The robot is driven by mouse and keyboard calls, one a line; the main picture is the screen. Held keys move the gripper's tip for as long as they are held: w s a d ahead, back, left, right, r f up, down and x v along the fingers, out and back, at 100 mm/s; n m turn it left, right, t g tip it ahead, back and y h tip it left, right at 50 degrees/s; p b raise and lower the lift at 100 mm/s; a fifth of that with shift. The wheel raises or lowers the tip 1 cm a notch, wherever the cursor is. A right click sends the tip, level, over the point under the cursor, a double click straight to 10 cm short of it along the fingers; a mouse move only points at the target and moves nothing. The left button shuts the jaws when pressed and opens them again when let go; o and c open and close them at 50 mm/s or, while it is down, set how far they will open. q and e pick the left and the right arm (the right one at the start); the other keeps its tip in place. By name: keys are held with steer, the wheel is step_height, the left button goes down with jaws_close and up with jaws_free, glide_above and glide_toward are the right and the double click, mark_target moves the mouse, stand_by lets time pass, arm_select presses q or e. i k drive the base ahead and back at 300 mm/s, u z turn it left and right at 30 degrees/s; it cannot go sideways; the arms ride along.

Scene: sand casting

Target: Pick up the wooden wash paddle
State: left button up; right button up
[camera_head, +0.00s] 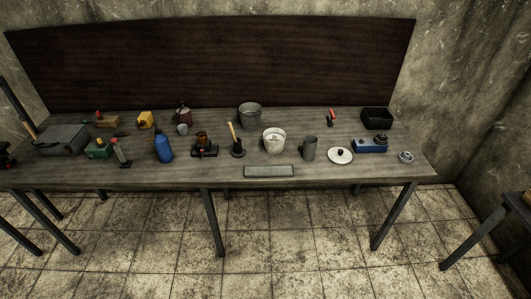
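I cannot pick out the wooden wash paddle for certain. A light wooden handle (232,132) rises, slightly tilted, from a dark block-like base (238,149) near the middle of the table. Another tan wooden piece (29,129) shows at the far left beside a grey box. A white bucket (274,146) stands right of the upright handle, and something pale is inside it that is too small to tell. Neither of my grippers can be made out in this view.
The long grey table (330,176) carries several items: a blue bottle (163,149), a metal bucket (249,117), a grey cylinder (309,149), a shallow grey tray (269,171), a white lid (340,156) and a black bin (377,118). The tiled floor in front is clear.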

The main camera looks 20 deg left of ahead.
mark_target(230, 125)
steer(key=z, duration=0.9)
steer(key=i, duration=1.6)
steer(key=u, duration=0.75)
steer(key=i, duration=0.75)
steer(key=u, duration=0.8)
